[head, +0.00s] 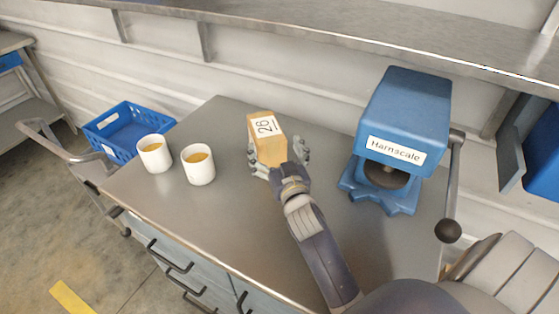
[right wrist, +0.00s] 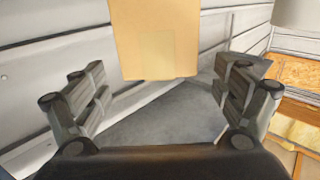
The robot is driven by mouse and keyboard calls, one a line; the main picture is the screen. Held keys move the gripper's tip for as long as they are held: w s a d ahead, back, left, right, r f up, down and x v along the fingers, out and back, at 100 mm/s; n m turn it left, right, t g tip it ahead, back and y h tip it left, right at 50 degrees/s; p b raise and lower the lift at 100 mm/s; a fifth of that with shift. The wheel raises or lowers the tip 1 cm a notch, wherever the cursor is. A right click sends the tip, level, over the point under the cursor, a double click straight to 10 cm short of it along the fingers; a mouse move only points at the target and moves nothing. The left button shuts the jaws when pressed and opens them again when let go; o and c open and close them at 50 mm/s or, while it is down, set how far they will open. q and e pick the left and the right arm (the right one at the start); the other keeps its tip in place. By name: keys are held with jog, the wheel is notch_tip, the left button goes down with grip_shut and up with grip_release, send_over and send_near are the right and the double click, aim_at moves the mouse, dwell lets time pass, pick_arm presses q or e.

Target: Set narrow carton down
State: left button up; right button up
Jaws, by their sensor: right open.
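My right gripper (head: 277,152) is open around the carton, one finger on each side. In the right wrist view the fingers of my right gripper (right wrist: 160,88) stand wide, with gaps between them and the carton. The carton's base is hidden behind the gripper in the head view. My left gripper is not in view.
A blue "Harnscale" machine (head: 405,115) with a side lever (head: 449,200) stands to the right. A blue crate (head: 125,128) lies beyond the left edge.

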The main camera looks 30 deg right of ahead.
jog(key=shift+v, duration=2.25)
